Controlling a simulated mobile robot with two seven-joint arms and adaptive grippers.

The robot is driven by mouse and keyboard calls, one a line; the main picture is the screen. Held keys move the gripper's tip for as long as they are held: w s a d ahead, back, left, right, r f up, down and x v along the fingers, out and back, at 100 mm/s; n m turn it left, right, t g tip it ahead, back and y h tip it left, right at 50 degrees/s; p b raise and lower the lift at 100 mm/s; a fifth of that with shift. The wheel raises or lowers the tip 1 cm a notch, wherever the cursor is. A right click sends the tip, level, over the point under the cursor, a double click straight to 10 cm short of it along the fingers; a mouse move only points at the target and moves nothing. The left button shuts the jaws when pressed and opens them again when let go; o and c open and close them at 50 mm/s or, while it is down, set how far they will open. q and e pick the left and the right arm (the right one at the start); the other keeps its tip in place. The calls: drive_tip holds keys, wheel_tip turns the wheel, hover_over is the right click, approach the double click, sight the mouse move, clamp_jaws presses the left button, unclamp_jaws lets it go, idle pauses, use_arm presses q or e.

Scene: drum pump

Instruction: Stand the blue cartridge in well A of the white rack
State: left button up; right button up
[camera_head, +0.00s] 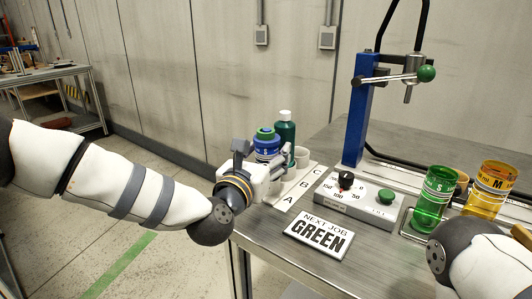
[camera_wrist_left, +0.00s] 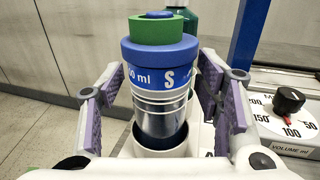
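The blue cartridge (camera_head: 266,146) has a green top and a silver lower body. In the left wrist view the cartridge (camera_wrist_left: 160,75) stands upright with its lower end inside a white ring-shaped well (camera_wrist_left: 160,148). This is the near end of the white rack (camera_head: 291,193), by the letter A; how deep it sits is hidden. My left gripper (camera_wrist_left: 165,95) is around it, its finger pads on both sides and spread, with gaps beside the silver body. In the head view the left gripper (camera_head: 266,160) partly hides the cartridge. My right gripper is outside the picture.
A dark green bottle (camera_head: 285,131) and a white cup (camera_head: 302,157) stand close behind. A dial box (camera_head: 350,200), blue pump post (camera_head: 357,125), and a "NEXT JOB GREEN" sign (camera_head: 319,236) are to the right.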

use_arm(q)
drive_tip(key=shift+r, duration=0.2)
drive_tip(key=shift+s+a+r, duration=0.1)
drive_tip(key=shift+s+r, duration=0.05)
drive_tip(key=shift+s, duration=0.1)
drive_tip(key=p+v, duration=0.1)
drive_tip(key=v, duration=1)
drive_tip(key=shift+s, duration=0.2)
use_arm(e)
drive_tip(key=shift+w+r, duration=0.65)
use_arm(q)
drive_tip(key=shift+a+f, duration=0.1)
drive_tip(key=shift+f, duration=0.1)
